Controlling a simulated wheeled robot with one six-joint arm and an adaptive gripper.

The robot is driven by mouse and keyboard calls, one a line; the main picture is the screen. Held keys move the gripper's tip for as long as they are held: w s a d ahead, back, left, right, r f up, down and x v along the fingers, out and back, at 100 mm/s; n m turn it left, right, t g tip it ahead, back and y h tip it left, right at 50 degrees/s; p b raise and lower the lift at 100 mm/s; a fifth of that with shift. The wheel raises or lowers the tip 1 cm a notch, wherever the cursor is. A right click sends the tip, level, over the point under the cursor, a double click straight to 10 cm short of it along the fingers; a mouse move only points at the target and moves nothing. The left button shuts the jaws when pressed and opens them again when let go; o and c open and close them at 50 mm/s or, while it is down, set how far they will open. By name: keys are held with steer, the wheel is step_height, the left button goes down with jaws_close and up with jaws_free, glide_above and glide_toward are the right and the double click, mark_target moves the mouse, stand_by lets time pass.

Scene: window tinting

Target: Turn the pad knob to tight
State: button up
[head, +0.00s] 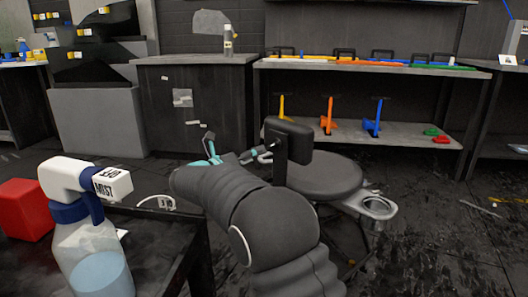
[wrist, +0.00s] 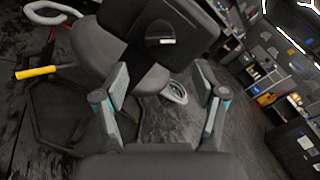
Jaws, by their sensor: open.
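A dark stool has a round seat (head: 318,177) and a small black back pad (head: 289,140) on a post. In the wrist view the pad (wrist: 185,15) fills the top middle. A black knob (wrist: 160,33) with a pale mark below it is on the pad's face. I cannot read its setting. My gripper (head: 236,152) is at the left of the pad in the head view, with the knob hidden there. In the wrist view my gripper (wrist: 162,82) is open and empty, its fingers spread below the knob and apart from it.
A metal ring holder (head: 378,207) juts from the stool's right. A spray bottle (head: 93,250) and a red block (head: 25,208) stand on a dark table at the near left. A shelf bench (head: 360,66) with coloured tools is behind. Floor at the right is mostly open.

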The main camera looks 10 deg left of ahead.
steer(key=shift+v, duration=2.15)
steer(key=w+d+r+n+t+y+p, duration=0.1)
steer(key=d+r+n+t+y, duration=0.2)
steer(key=r, duration=0.4)
steer(key=w+d+r+n+t+y+p, duration=0.1)
steer(key=w+d+r+n+y+p, duration=0.15)
steer(key=r+n, duration=0.35)
steer(key=s+d+r+n+y+p, duration=0.2)
steer(key=s+d+r+n+y, duration=0.35)
steer(key=n+y, duration=0.4)
steer(key=s+d+f+n+g+h+p, duration=0.1)
steer(key=s+d+f+n+g, duration=0.3)
steer(key=s, duration=0.8)
steer(key=s+d+f+n+g+h+p, duration=0.1)
steer(key=s+d+f+n+g, duration=0.3)
steer(key=s, duration=0.9)
steer(key=s+d+f+n+g+h+p, duration=0.1)
steer(key=s+d+f+n+g+p, duration=0.2)
steer(key=s+d+f+n, duration=0.5)
steer(key=s+d+n+g, duration=0.1)
steer(key=s+d, duration=0.2)
steer(key=s, duration=0.1)
steer(key=shift+s+d+n, duration=0.25)
steer(key=shift+s+n, duration=0.1)
steer(key=shift+s, duration=0.05)
steer(key=shift+f, duration=0.15)
